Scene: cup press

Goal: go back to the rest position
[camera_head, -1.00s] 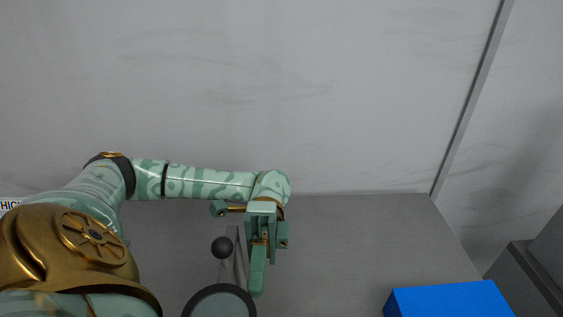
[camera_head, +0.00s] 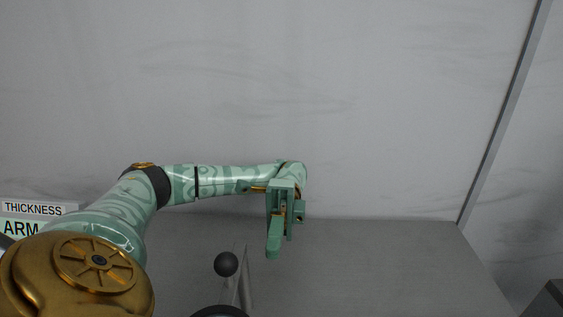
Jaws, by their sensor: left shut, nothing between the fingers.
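My left arm comes in from the left and reaches across the back of the grey table (camera_head: 370,262). My left gripper (camera_head: 273,252) points down, shut and empty, above the table. The press (camera_head: 239,288) stands below and left of the gripper, with a black ball knob (camera_head: 226,264) on its lever. The gripper is apart from the knob, to its upper right. Only the dark top edge of a round part (camera_head: 219,312) shows at the bottom of the picture. My right gripper is out of view.
A sign (camera_head: 33,209) with the words THICKNESS and ARM stands at the left, partly behind my arm. A pale wall (camera_head: 300,80) rises behind the table. A dark box-like thing (camera_head: 546,300) shows at the lower right corner. The table's right part is clear.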

